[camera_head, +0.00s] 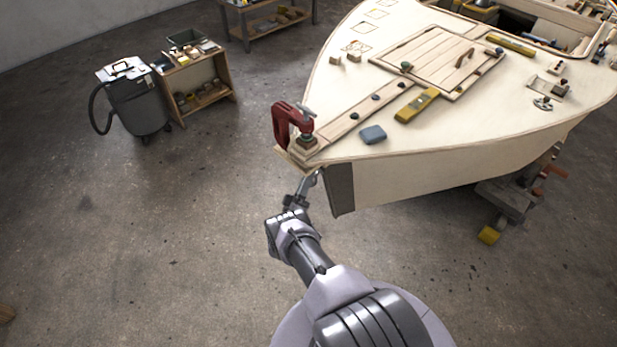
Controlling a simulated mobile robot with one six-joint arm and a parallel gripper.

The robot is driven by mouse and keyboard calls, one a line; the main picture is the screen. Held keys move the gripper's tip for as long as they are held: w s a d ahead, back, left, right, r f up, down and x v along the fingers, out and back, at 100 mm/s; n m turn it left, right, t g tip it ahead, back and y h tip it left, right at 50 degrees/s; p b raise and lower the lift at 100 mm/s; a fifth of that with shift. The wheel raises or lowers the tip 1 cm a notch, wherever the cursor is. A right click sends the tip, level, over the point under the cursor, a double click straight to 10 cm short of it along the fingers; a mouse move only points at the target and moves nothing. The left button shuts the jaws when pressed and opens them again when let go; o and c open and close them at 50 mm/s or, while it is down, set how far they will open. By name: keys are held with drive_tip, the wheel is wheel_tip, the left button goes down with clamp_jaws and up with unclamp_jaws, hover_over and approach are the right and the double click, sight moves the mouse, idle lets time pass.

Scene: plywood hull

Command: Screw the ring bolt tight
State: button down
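The plywood hull (450,178) fills the upper right, with its pointed end toward me and to the left. I cannot make out a ring bolt for sure; it may be too small to see or hidden by my gripper. My gripper (312,178) is at the end of my arm, just below the hull's tip and left of the dark grey upright plate (340,190) there. The fingers are small and seen partly from behind, so I cannot tell whether they are open, shut or touching anything.
A red clamp (283,124) grips the hull's tip just above my gripper. A yellow tool (417,105) and a blue-grey block (373,134) lie on the deck. A dark vacuum (138,103) and a wooden shelf (205,88) stand at left. The floor (150,240) at left is clear.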

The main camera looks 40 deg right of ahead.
drive_tip(key=shift+f+m, duration=0.1)
drive_tip(key=shift+m, duration=0.4)
drive_tip(key=c, duration=1.5)
unclamp_jaws()
drive_tip(key=shift+w+f, duration=0.1)
drive_tip(key=shift+w, duration=0.05)
